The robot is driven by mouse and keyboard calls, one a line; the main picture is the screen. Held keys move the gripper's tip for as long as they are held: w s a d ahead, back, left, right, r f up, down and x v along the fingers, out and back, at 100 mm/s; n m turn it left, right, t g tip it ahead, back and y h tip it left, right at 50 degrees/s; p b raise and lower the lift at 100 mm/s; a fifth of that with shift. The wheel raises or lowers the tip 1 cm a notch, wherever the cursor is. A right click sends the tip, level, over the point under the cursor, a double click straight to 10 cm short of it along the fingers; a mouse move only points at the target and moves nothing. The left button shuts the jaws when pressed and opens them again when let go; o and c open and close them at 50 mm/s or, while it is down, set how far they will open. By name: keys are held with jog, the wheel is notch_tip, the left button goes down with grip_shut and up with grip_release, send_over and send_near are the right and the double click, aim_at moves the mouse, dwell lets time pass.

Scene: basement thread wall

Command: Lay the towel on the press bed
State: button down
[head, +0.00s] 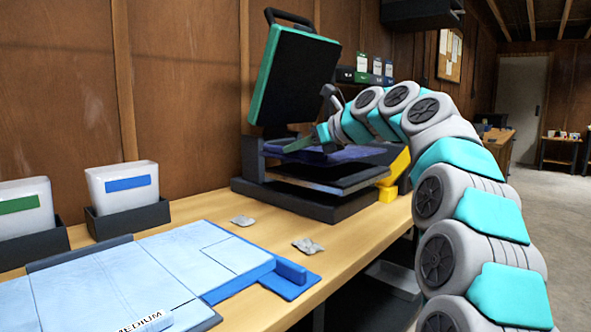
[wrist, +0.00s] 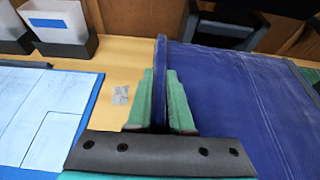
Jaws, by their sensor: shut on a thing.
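The dark blue towel (head: 345,154) is spread at the heat press, over the press bed (head: 345,182). In the wrist view the towel (wrist: 235,95) fills the right side, and its near-left edge stands up as a fold. My gripper (wrist: 161,82), with green fingers, is shut on this raised edge. In the head view my gripper (head: 312,138) is at the left side of the bed, below the raised press lid (head: 294,80). I cannot tell how much of the towel touches the bed.
A light blue folding board (head: 130,275) lies on the wooden bench (head: 350,235). Two small grey scraps (head: 308,245) lie between board and press. White bins (head: 123,188) stand at the left by the wall. A yellow block (head: 395,178) is right of the press.

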aim_at(299, 162)
jog(key=shift+w+f+b, duration=0.1)
jog(key=shift+f+b, duration=0.45)
jog(key=shift+f, duration=1.5)
jog(key=c, duration=0.8)
grip_release()
jog(key=p+v, duration=0.1)
jog(key=v, duration=1.1)
jog(key=shift+r, duration=0.15)
